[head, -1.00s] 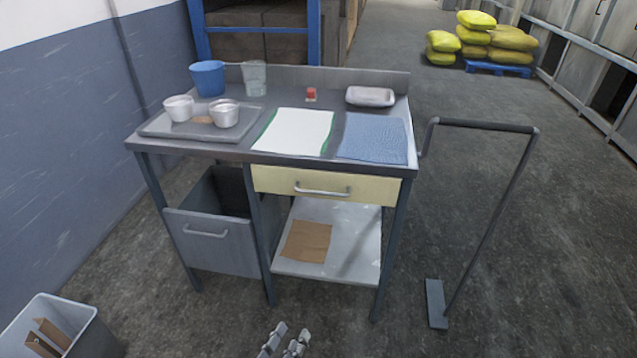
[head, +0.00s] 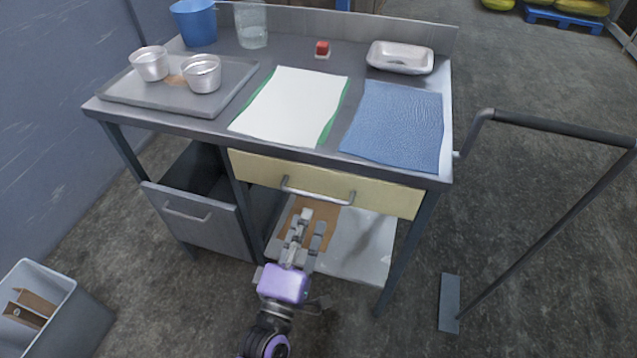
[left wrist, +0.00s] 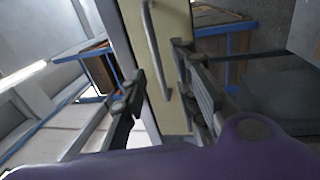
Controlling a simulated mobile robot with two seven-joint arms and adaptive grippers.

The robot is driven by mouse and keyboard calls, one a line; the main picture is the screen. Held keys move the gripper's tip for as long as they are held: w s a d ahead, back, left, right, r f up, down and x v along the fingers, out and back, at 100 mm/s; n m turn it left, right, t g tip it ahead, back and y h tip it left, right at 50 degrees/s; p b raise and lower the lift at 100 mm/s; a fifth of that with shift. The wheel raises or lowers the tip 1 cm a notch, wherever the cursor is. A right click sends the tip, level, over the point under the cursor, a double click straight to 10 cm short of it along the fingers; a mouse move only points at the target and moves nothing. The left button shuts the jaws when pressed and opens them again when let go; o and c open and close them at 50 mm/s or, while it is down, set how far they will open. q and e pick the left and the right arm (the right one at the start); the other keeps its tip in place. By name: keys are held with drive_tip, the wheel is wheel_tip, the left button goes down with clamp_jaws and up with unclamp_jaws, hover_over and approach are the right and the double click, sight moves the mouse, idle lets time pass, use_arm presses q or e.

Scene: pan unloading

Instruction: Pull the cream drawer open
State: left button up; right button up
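The cream drawer (head: 385,194) is under the right part of the metal table's top, its front close beneath the table edge, and looks shut. Its grey bar handle (head: 318,196) runs across the middle of the front. My left gripper (head: 312,222) is just in front of and below the handle in the head view, fingers apart and empty. In the left wrist view the drawer front (left wrist: 176,75) and handle (left wrist: 154,50) show between the two open fingers (left wrist: 158,62). The handle appears not gripped. My right gripper is not in view.
On the table (head: 258,55) are a tray (head: 122,88) with metal cups, a white sheet (head: 290,104), a blue cloth (head: 397,124) and a dish (head: 400,57). A trolley handle (head: 560,128) stands at right.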

sight(315, 195)
use_arm(q)
drive_tip(key=x, duration=0.3)
drive_tip(key=p+x, duration=0.1)
drive_tip(key=x, duration=0.2)
drive_tip(key=shift+w+d+r, duration=0.1)
drive_tip(key=shift+w+r, duration=0.2)
drive_tip(key=shift+w, duration=0.15)
clamp_jaws()
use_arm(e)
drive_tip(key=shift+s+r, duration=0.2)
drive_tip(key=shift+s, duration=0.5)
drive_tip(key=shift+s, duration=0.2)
